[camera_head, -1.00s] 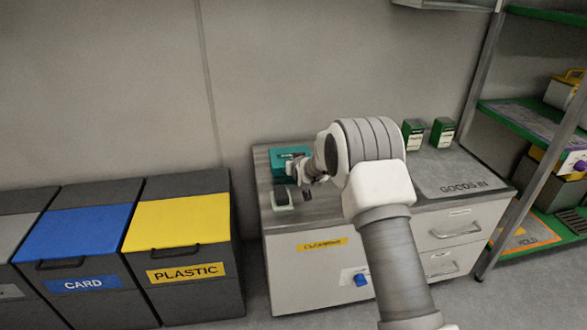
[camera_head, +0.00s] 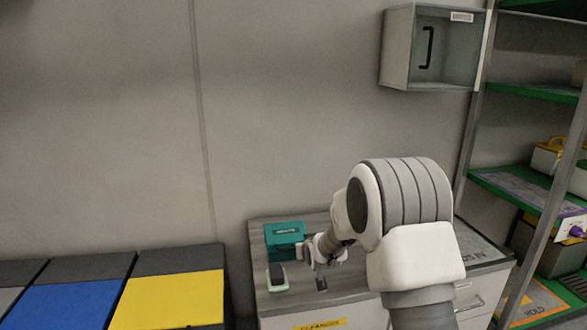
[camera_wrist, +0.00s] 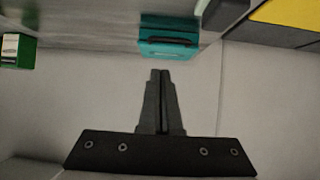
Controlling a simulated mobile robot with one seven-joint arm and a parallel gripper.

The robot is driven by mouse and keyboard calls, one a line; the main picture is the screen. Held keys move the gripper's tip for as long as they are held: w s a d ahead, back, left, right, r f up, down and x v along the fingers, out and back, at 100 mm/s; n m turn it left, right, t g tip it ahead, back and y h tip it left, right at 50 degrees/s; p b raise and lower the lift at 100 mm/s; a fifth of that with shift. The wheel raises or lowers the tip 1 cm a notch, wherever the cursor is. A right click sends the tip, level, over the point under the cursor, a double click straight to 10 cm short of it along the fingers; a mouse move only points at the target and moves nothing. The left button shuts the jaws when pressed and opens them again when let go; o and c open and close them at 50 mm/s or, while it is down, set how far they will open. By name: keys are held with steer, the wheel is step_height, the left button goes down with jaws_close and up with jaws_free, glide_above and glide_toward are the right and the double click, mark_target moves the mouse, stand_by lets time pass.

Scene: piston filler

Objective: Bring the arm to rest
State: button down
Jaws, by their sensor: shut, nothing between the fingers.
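My arm is bent over the grey counter (camera_head: 345,287) in the head view.
Bins with blue (camera_head: 70,308) and yellow (camera_head: 170,300) lids stand left. A green-shelved rack (camera_head: 530,190) stands at the right. A green carton (camera_wrist: 18,52) shows in the wrist view.

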steer(key=s+d+r+m+g+h, duration=0.1)
steer(key=s+d+r, duration=0.3)
steer(key=s+r, duration=0.5)
steer(key=s+d+r+g, duration=0.2)
steer(key=s+d+r, duration=0.1)
steer(key=s+r, duration=0.65)
steer(key=s+d+f+m+g, duration=0.1)
steer(key=s+d, duration=0.1)
steer(key=s, duration=1)
steer(key=s+d+g, duration=0.2)
steer(key=s, duration=1.1)
step_height(320, 180, up, 25)
steer(key=p, duration=2.5)
steer(key=shift+s+a+h, duration=0.15)
steer(key=shift+s+h, duration=0.1)
steer(key=shift+h, duration=0.15)
